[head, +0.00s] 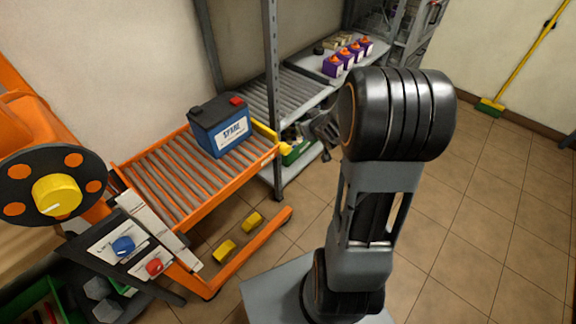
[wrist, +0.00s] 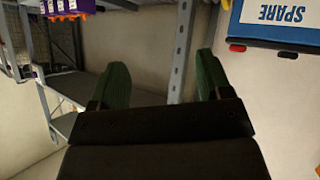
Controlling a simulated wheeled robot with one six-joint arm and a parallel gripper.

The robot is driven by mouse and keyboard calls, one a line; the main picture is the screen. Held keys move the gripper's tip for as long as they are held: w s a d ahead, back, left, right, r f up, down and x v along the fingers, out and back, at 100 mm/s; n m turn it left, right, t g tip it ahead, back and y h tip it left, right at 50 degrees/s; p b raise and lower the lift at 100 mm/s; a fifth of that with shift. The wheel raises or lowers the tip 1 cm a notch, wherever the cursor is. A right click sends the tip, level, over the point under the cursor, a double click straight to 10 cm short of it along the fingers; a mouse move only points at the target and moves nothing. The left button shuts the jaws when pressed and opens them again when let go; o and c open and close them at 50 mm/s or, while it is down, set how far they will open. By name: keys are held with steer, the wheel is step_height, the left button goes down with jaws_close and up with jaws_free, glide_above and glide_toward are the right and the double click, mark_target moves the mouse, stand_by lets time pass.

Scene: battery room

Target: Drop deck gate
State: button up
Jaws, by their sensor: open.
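The orange roller deck (head: 130,172) carries a blue and black battery (head: 222,128) labelled SPARE. At the deck's right end, next to the shelf, stands a yellow bar (head: 264,131) that looks like the gate, with a yellow tab (head: 285,146) beside it. The battery hides part of that end. My gripper (head: 308,131) is just right of the tab, apart from it as far as I can tell. In the wrist view my gripper (wrist: 162,80) is open, with nothing between its green fingers. The battery (wrist: 280,18) shows upside down at the top right there; I cannot make out the gate.
A grey shelf with rollers (head: 268,95) stands behind, its metal post (head: 271,70) close to my gripper. A control panel with blue and red knobs (head: 123,246) is at left.

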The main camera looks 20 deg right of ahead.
step_height(320, 180, down, 12)
steer(key=d+n+t+y+b, duration=0.1)
steer(key=d+t+y+b, duration=0.1)
steer(key=y+b, duration=0.15)
steer(key=t+y+b, duration=0.3)
steer(key=y+b, duration=0.3)
glide_toward(288, 152)
steer(key=shift+n, duration=0.3)
steer(key=b+x, duration=0.2)
steer(key=x, duration=0.7)
steer(key=shift+w+a+r, duration=0.15)
steer(key=shift+w, duration=0.1)
steer(key=shift+c, duration=0.4)
steer(key=c, duration=0.9)
steer(key=shift+o, duration=0.2)
